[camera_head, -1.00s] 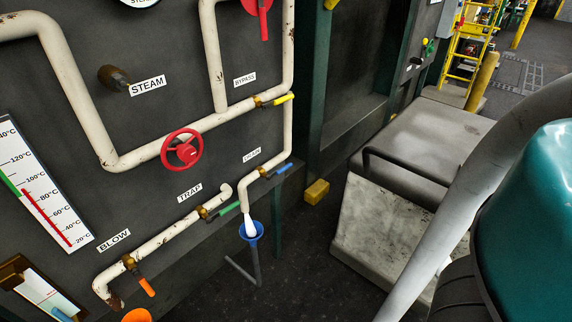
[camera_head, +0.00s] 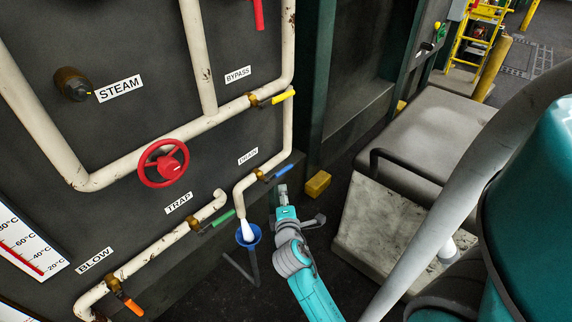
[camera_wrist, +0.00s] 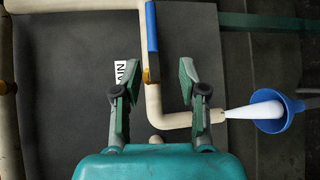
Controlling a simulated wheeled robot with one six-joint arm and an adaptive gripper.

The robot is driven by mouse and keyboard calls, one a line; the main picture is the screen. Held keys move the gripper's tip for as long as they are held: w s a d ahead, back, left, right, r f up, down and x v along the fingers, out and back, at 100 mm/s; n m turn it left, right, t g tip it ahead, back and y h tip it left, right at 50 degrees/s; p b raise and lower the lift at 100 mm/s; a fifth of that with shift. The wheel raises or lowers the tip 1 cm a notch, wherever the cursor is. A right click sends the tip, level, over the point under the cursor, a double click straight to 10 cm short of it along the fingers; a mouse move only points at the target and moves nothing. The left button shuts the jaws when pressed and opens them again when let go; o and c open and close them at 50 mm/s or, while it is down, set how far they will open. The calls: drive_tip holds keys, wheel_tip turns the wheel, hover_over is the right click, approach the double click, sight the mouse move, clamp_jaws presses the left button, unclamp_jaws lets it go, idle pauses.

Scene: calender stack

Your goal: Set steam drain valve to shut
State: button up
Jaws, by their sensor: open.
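The drain valve has a blue lever handle (camera_head: 279,172) and a brass body (camera_head: 260,175) on a white pipe, below the DRAIN label (camera_head: 248,156). In the wrist view the blue handle (camera_wrist: 152,27) runs along the line of the pipe (camera_wrist: 153,104), at the top centre. My gripper (camera_head: 282,188) is just below and right of the handle in the head view. In the wrist view my gripper (camera_wrist: 156,74) is open and empty. Its fingers flank the brass part (camera_wrist: 150,76), with the handle beyond their tips. I see no contact; the gap's depth is unclear.
A blue funnel (camera_head: 248,235) sits under the white pipe outlet. A green lever (camera_head: 222,218), a yellow lever (camera_head: 283,97), an orange lever (camera_head: 133,307) and a red handwheel (camera_head: 163,163) are on nearby pipes. A grey bench-like block (camera_head: 385,230) stands to the right.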

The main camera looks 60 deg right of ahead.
sight(285, 171)
drive_tip(key=shift+g+h, duration=0.3)
drive_tip(key=x, duration=0.8)
drive_tip(key=r+x, duration=0.1)
drive_tip(key=x, duration=0.3)
drive_tip(key=shift+s+d, duration=0.2)
drive_tip(key=shift+d, duration=0.45)
clamp_jaws()
